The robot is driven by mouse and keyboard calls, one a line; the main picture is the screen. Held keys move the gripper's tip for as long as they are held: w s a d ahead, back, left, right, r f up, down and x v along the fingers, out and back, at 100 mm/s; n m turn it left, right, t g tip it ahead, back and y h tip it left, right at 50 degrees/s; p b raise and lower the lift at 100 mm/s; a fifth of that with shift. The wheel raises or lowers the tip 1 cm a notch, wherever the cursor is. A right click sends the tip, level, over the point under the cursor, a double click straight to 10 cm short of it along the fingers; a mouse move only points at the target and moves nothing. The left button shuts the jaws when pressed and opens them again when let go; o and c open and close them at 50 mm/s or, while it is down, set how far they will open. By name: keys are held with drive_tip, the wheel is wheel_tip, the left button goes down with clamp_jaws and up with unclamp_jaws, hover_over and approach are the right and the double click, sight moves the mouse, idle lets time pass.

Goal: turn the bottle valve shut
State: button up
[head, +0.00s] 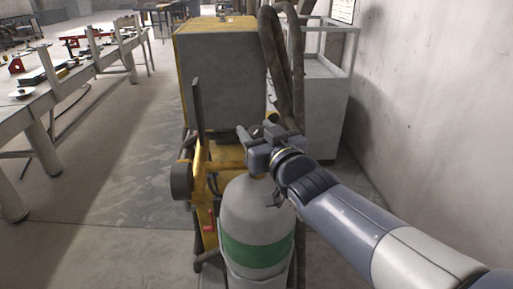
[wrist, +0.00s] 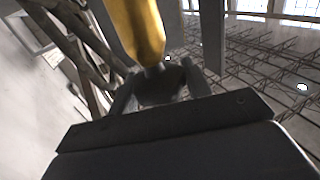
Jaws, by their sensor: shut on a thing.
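The gas bottle (head: 258,218) stands upright on the yellow machine's frame, grey-white with a green band. My gripper (head: 262,138) is at the bottle's top, coming in from the right, and it covers the valve in the head view. In the wrist view my gripper (wrist: 160,85) has its two fingers on either side of a dark piece (wrist: 163,90) that looks like the valve's handle, and it is shut on it. How far the valve is turned cannot be seen.
The yellow and grey machine (head: 222,85) stands just behind the bottle. Thick dark hoses (head: 284,60) hang to its right, by a pale cabinet (head: 318,100) and wall. A long workbench (head: 70,75) with tools is at the left. The floor between is clear.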

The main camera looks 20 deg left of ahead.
drive_tip(key=shift+w+d+f+m+t+h+b, duration=0.1)
drive_tip(key=shift+m+t+h+b, duration=0.35)
drive_tip(key=shift+b, duration=1.8)
drive_tip(key=shift+f+b, duration=0.1)
drive_tip(key=shift+b, duration=0.3)
drive_tip(key=o, duration=1)
drive_tip(key=shift+s, duration=0.2)
drive_tip(key=shift+d, duration=0.1)
drive_tip(key=shift+v, duration=5.35)
drive_tip(key=shift+r, duration=0.2)
drive_tip(key=shift+c, duration=0.2)
